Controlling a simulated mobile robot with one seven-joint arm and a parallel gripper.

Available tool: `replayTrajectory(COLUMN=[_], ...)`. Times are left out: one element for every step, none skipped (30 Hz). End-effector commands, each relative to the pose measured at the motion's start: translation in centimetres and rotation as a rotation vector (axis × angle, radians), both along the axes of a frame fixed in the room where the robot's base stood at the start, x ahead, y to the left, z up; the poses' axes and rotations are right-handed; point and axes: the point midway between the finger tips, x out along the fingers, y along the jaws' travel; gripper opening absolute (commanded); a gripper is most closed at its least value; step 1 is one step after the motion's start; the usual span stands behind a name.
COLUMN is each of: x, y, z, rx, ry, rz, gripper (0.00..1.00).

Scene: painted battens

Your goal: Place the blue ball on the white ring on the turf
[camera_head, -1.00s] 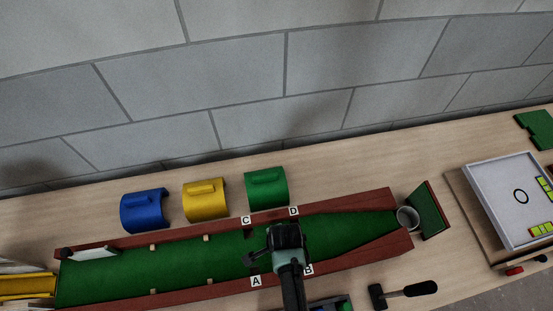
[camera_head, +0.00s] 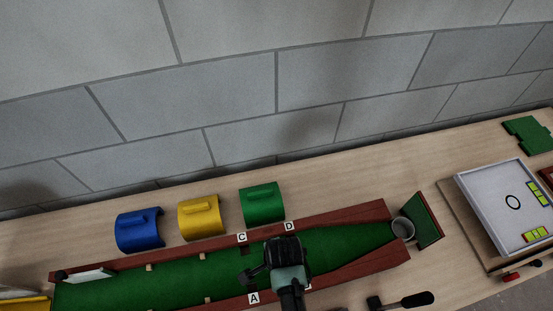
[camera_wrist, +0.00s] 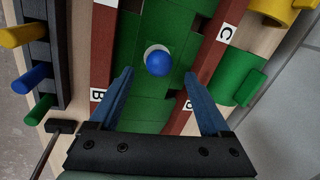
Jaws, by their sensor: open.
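The blue ball (camera_wrist: 158,62) shows in the wrist view on the green turf (camera_wrist: 150,115). A white ring (camera_wrist: 151,51) shows as a pale rim at the ball's upper left. The ball covers most of the ring and appears to rest on it, slightly off to one side. My gripper (camera_wrist: 158,75) is open, with its blue fingers on either side of the near side of the ball and a gap to each. In the head view my gripper (camera_head: 251,275) is over the turf lane between the lettered walls, and it hides the ball and ring.
Red-brown walls (camera_head: 340,217) with letter tags line the lane. Blue (camera_head: 139,230), yellow (camera_head: 200,217) and green (camera_head: 262,204) arches stand behind it. A cup (camera_head: 402,229) is at the lane's right end. A mallet (camera_head: 405,300) lies in front. A white tray (camera_head: 478,207) is at the right.

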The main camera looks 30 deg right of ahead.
Motion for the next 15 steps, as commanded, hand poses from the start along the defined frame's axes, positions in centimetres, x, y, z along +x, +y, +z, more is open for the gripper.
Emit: replayTrajectory(x=[-0.2,-0.3,-0.5,-0.5,-0.7,-0.8,-0.9,-1.0,-1.1,-1.2,-1.2,-1.3,-1.3,-1.4,-1.4], y=[0.0,0.0,0.0,0.0,0.0,0.1,0.1,0.1,0.1,0.1,0.1,0.1,0.1,0.1,0.1], z=[1.2,1.8,2.5,3.1,3.6,4.2,4.7,5.1,5.6,5.9,6.2,6.5,6.8,6.9,7.0], rx=[-0.001,-0.001,-0.001,-0.001,-0.001,-0.001,-0.001,-0.001,0.000,0.000,0.000,0.000,0.000,0.000,0.000], ry=[-0.003,-0.003,-0.002,-0.004,-0.002,-0.002,-0.002,-0.002,-0.001,-0.002,-0.002,-0.001,-0.001,-0.001,0.000], rz=[0.000,0.000,-0.001,-0.001,-0.001,-0.001,-0.001,-0.001,-0.001,-0.001,-0.001,-0.001,-0.001,-0.001,-0.001], gripper=[0.81,0.81,0.81,0.81,0.81,0.81,0.81,0.81,0.81,0.81,0.81,0.81,0.81,0.81,0.81])
